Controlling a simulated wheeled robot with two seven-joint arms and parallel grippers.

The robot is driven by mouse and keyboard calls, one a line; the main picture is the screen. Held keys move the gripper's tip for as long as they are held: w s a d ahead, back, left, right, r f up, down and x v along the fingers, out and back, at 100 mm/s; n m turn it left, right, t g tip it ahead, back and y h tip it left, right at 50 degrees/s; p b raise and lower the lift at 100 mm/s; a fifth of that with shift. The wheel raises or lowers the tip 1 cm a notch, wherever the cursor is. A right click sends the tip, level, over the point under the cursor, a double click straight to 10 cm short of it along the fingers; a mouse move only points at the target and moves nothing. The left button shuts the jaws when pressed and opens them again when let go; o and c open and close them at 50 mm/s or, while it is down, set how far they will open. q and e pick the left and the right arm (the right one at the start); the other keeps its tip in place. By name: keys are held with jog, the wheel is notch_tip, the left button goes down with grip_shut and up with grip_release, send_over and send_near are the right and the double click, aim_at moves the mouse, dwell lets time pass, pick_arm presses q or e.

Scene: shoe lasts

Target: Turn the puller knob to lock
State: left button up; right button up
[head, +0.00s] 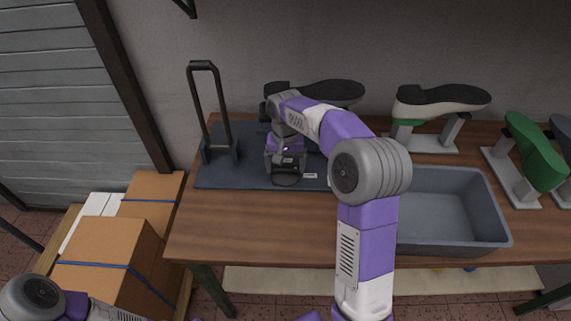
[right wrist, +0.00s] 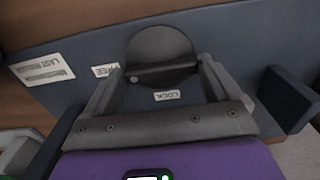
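The puller knob (right wrist: 161,57) is a dark round disc with a raised bar across it, set on a blue-grey board (right wrist: 75,95). In the right wrist view the bar lies nearly level, its left end towards the FREE label (right wrist: 105,71). The LOCK label (right wrist: 167,96) sits below the disc. My right gripper (right wrist: 160,68) is open, one finger on each side of the knob; I cannot tell whether either finger touches the bar. In the head view my right gripper (head: 286,163) is over the board, just above the knob (head: 287,180). My left gripper is out of view.
A black upright frame (head: 212,100) stands at the board's left end. A dark shoe last (head: 335,92) is behind my right arm. A grey tray (head: 455,245) is to the right, with more lasts (head: 440,96) on stands behind. Cardboard boxes (head: 105,250) are left of the table.

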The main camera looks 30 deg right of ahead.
aim_at(285, 168)
jog(key=c, duration=0.4)
jog(key=n+p, duration=0.1)
jog(key=p, duration=0.1)
jog(key=n+p, duration=0.2)
jog(key=shift+r+n, duration=0.25)
jog(key=shift+n, duration=0.05)
jog(key=n+p, duration=0.3)
jog(key=n, duration=0.1)
jog(key=shift+n, duration=0.3)
jog(key=n+p, duration=0.4)
jog(key=n, duration=0.1)
jog(key=shift+w+f+n+p, duration=0.15)
jog(key=shift+n+p, duration=0.95)
jog(key=shift+n, duration=1.3)
jog(key=o, duration=0.8)
jog(key=shift+r+p, duration=0.7)
jog(key=shift+r, duration=3.05)
